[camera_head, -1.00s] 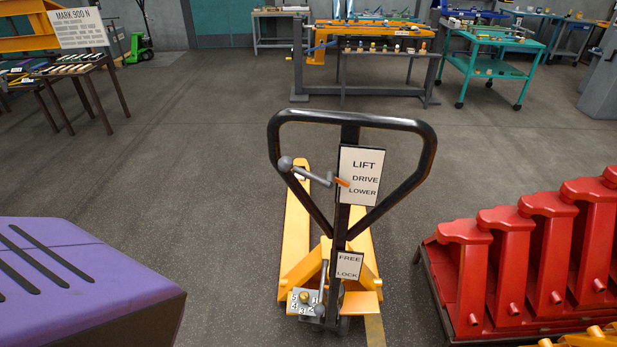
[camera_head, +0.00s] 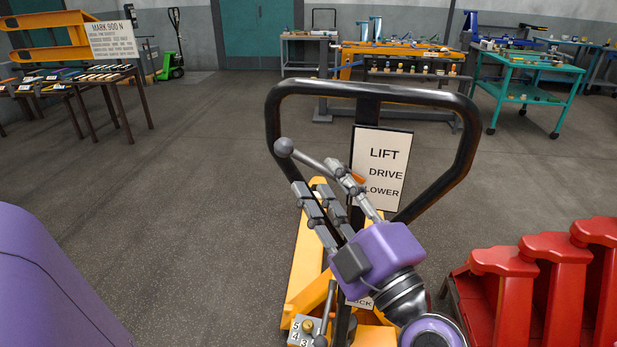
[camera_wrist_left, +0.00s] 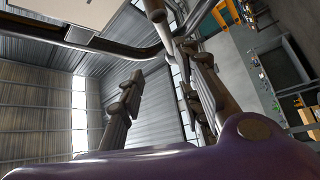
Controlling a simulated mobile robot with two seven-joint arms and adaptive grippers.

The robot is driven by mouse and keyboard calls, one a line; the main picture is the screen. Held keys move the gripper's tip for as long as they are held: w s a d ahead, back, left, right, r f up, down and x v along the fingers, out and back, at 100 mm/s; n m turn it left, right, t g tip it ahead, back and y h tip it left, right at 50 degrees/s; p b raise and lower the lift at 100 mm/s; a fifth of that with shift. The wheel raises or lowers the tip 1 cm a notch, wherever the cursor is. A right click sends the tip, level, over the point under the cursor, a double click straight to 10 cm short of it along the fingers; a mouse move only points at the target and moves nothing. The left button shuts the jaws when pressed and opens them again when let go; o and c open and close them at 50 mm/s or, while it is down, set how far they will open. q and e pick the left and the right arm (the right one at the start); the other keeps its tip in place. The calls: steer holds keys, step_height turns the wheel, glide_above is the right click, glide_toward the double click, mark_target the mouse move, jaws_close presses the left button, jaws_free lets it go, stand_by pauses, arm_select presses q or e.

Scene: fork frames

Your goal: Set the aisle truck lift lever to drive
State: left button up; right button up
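The aisle truck (camera_head: 305,262) has yellow forks and a black looped handle (camera_head: 466,150). Its lift lever (camera_head: 308,159) is a grey rod with a round knob at the left end; its orange tip (camera_head: 359,179) is beside the sign (camera_head: 378,150) reading LIFT, DRIVE, LOWER. The tip appears near DRIVE, partly hidden by a finger. My left gripper (camera_head: 316,177) is open just below the lever, fingers pointing up toward the rod. In the left wrist view its fingers (camera_wrist_left: 155,95) are spread, with a rod near the top; contact cannot be told. My right gripper is not in view.
The handle loop surrounds the lever area. A lower sign is mostly covered by my left gripper. Red stands (camera_head: 515,275) are close on the right. A brown table (camera_head: 85,77) and workbenches (camera_head: 400,75) stand farther back. Open floor (camera_head: 190,170) lies left of the truck.

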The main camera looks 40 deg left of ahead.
mark_target(301, 160)
arm_select(q)
steer(key=shift+n+g+h, duration=0.4)
steer(key=shift+g+h, duration=0.2)
steer(key=shift+g, duration=0.1)
steer(key=x, duration=0.5)
steer(key=f+x, duration=0.1)
steer(key=x, duration=0.1)
steer(key=shift+w+a+r+p, duration=0.1)
steer(key=shift+w+a+p, duration=0.2)
steer(key=shift+a, duration=0.1)
